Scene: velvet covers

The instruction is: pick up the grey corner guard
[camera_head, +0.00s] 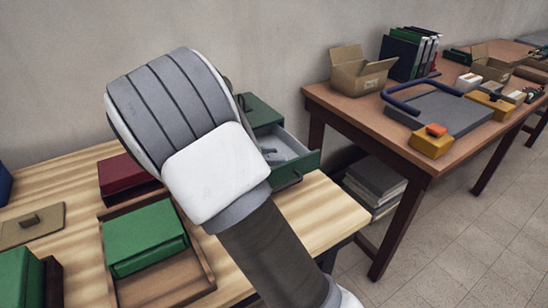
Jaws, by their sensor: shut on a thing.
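I cannot pick out the grey corner guard for certain in the head view. A green drawer unit (262,112) stands at the right end of the striped wooden table (325,205). Its drawer (308,164) is pulled open, and its inside looks grey, with a small dark shape that I cannot make out. My own large grey and white arm part fills the middle of the picture and covers part of the drawer unit. My gripper's fingers do not show; they are hidden or out of the picture.
A wooden tray (207,273) holds a green box (145,235); a dark red box (122,176) stands behind. A brown table (410,140) at right bears a cardboard box (358,75), binders (405,55), a grey slab (450,112) and a yellow block (430,145). Floor (480,225) is clear lower right.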

